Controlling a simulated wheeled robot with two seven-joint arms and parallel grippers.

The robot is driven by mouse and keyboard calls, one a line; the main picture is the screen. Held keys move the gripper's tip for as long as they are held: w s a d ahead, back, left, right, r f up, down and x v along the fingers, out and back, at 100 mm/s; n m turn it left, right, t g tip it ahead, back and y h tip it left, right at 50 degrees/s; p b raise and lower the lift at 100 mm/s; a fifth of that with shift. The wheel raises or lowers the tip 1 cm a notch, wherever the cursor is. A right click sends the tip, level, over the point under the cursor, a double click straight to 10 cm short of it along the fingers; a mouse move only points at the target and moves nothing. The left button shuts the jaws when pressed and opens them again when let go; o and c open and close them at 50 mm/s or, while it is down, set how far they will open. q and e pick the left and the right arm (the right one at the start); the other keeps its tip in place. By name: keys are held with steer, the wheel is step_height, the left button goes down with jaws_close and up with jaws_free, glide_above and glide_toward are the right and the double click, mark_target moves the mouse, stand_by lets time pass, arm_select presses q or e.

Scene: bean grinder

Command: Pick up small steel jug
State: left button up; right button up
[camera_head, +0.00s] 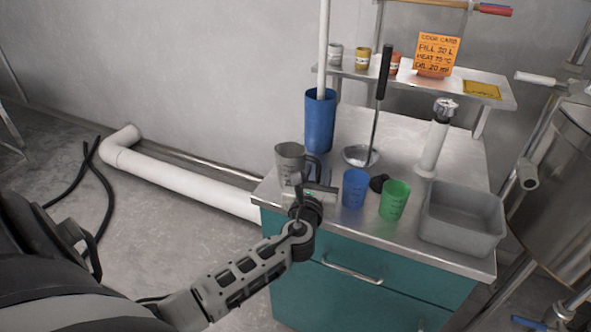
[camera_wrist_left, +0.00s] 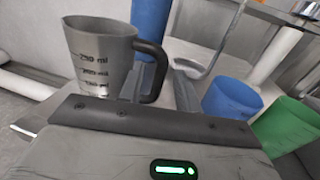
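The small steel jug (camera_head: 291,160) stands upright at the left front corner of the metal worktop, with its black handle to the right. In the left wrist view the jug (camera_wrist_left: 98,55) shows dark millilitre marks, and its handle (camera_wrist_left: 157,62) lies close in front of my gripper. My left gripper (camera_head: 308,184) is just in front of the jug at handle side. Its fingers (camera_wrist_left: 160,85) look apart, with the handle's lower part roughly between them; I cannot tell whether they touch it. My right gripper is not in view.
A blue cup (camera_head: 355,188) and a green cup (camera_head: 394,199) stand to the right of the jug. Behind are a tall blue container (camera_head: 320,122) and a ladle (camera_head: 361,155). A grey bin (camera_head: 462,222) sits at the worktop's right front.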

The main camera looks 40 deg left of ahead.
arm_select(q)
steer(key=shift+x, duration=0.85)
jaws_close()
steer(key=shift+r, duration=0.1)
steer(key=shift+r, duration=0.1)
